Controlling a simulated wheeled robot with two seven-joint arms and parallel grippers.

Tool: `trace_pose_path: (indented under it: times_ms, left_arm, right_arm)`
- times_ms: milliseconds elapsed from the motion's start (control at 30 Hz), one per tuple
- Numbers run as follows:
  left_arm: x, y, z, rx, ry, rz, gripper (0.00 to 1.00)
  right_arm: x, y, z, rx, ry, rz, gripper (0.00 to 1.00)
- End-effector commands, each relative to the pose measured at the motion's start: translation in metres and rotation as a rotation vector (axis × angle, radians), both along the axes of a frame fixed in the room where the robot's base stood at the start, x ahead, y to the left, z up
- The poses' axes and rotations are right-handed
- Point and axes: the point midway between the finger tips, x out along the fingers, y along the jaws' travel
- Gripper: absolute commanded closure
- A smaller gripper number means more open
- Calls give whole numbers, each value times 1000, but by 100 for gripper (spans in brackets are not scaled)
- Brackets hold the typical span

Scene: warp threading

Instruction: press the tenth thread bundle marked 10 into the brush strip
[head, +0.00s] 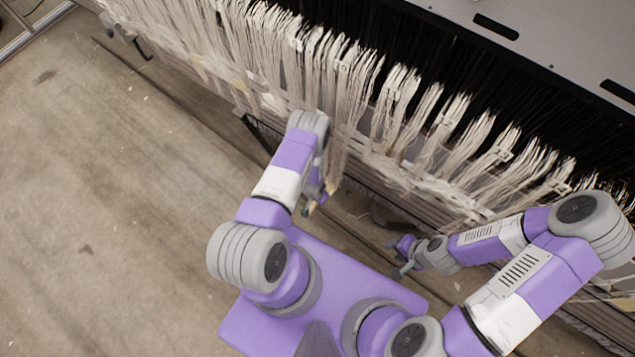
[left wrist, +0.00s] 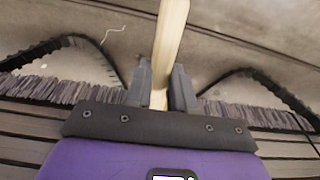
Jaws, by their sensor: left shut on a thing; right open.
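My left gripper (head: 313,206) is low in front of the hanging threads in the head view, small and partly hidden by its own arm. In the left wrist view its two dark fingers (left wrist: 161,88) are shut on a pale, straight thread bundle (left wrist: 172,35), which runs up out of the picture. No number shows on it. The brush strip (left wrist: 60,91) has grey-purple bristles and shows on both sides of the fingers; the gripper covers its middle. I cannot tell whether the bundle touches it. My right gripper (head: 404,262) is open and apart from the threads at lower centre.
Dark threads and a grey panel (head: 560,45) lie behind. Black curved loops (left wrist: 275,80) flank the left gripper. Concrete floor (head: 120,200) is clear at left.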

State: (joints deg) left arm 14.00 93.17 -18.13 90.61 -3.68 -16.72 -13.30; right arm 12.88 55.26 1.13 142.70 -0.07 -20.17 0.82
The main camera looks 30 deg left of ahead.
Motion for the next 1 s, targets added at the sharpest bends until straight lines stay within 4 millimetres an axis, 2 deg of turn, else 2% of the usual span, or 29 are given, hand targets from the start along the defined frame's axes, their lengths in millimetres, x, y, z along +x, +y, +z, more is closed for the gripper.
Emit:
trace_pose_path:
  times_ms: [1000]
  left_arm:
    - [24, -2, 0, 0, -1, 0, 100]
  right_arm:
    - [0, 0, -14, 0, 0, 0, 57]
